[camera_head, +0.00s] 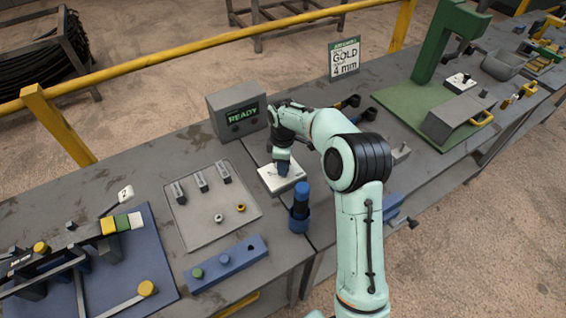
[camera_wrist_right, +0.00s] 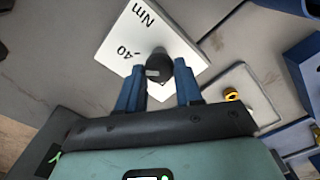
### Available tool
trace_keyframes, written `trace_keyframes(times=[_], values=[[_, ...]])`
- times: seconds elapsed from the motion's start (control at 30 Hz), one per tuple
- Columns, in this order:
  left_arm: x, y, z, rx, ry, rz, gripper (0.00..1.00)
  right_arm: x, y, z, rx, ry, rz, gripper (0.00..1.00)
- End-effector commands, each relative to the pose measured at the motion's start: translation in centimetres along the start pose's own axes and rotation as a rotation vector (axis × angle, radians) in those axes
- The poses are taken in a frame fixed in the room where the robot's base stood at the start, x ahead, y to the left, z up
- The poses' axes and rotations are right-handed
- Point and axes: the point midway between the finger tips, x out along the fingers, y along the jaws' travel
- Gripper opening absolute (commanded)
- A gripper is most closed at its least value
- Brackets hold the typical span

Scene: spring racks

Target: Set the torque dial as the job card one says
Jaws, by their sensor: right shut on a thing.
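The torque dial is a white plate (camera_head: 268,180) on the bench in front of the grey box. In the right wrist view the plate (camera_wrist_right: 118,38) shows "Nm" and "40", and its dark round knob (camera_wrist_right: 160,66) has a light mark towards the left. My right gripper (camera_head: 283,168) points down over the dial, with its blue fingers (camera_wrist_right: 160,84) shut on the knob. The other numbers are hidden or out of view. The job card (camera_head: 344,59) stands at the back of the bench and reads "GOLD" and "4 mm". My left gripper is not in view.
A grey box (camera_head: 238,113) with a green "READY" display stands behind the dial. A grey tray (camera_head: 190,225) lies left, a green press (camera_head: 445,50) right. A yellow rail (camera_head: 190,49) runs behind the bench.

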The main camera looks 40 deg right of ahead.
Motion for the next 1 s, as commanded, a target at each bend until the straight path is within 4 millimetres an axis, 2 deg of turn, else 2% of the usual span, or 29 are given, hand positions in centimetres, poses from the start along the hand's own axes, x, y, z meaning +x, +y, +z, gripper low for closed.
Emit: trace_keyframes(times=[0.47, 0.5, 0.57, 0.87, 1.0], values=[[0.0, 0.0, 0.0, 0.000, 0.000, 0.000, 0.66, 0.0, 0.0, -0.1, 0.016, 0.002, 0.002, 0.05], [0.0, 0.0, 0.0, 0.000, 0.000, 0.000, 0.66, 0.0, 0.0, -0.1, 0.016, 0.002, 0.002, 0.42], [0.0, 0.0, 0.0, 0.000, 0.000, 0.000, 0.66, 0.0, 0.0, -0.1, 0.016, 0.002, 0.001, 0.61], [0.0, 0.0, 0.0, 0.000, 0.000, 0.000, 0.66, -0.1, 0.0, 0.0, 0.014, 0.001, 0.001, 0.61], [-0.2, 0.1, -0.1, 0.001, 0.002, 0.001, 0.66, -1.3, 0.1, -0.1, 0.014, 0.002, 0.003, 0.61]])
